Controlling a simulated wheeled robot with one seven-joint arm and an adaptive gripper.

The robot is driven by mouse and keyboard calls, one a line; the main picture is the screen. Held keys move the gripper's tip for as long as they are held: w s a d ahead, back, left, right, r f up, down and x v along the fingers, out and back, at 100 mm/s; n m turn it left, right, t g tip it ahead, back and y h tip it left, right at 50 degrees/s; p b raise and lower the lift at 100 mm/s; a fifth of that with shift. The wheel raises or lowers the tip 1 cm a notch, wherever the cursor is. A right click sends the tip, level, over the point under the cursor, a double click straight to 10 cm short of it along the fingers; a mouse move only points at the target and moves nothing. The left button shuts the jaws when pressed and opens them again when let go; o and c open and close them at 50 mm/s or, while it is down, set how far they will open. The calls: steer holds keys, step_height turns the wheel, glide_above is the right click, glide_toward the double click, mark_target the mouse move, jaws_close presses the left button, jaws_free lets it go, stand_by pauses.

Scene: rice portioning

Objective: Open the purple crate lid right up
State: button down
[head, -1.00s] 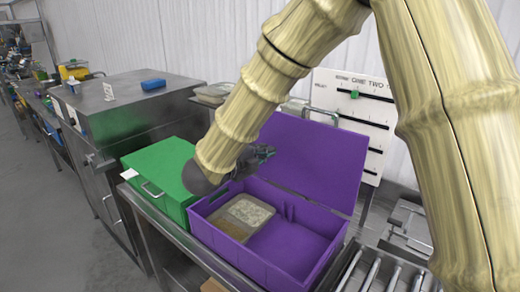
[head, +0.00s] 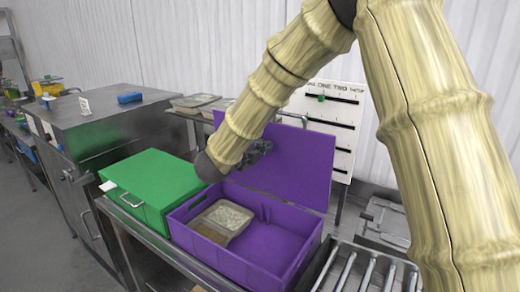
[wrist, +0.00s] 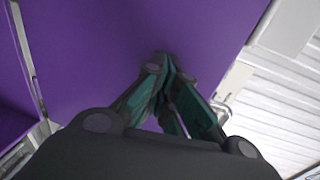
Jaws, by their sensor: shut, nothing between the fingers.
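The purple crate (head: 262,262) stands on the bench with its purple lid (head: 305,160) raised and standing up along the back edge, leaning a little backward. A tray (head: 224,217) with pale grain and a brown part lies inside the crate at the left. My gripper (head: 262,148) is at the left part of the lid, in front of its inner face. In the wrist view my gripper (wrist: 166,62) is shut and empty, its tips close to or against the purple lid (wrist: 110,45); I cannot tell whether they touch.
A closed green crate (head: 152,185) stands directly left of the purple one. A roller conveyor (head: 365,270) is at the right. A white board with sliders (head: 340,105) stands behind the lid. Trays (head: 193,102) sit on a shelf behind.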

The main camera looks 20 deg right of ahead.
steer(key=w+d, duration=0.1)
steer(key=w+d+f, duration=0.1)
steer(key=w, duration=0.1)
steer(key=shift+d, duration=0.1)
steer(key=shift+b+x, duration=0.4)
steer(key=shift+x, duration=0.55)
steer(key=shift+s+r, duration=0.15)
steer(key=shift+r, duration=0.1)
steer(key=f+b+v, duration=0.1)
steer(key=b+v, duration=0.1)
steer(key=v, duration=0.8)
steer(key=shift+f+b, duration=0.2)
steer(key=shift+b, duration=0.1)
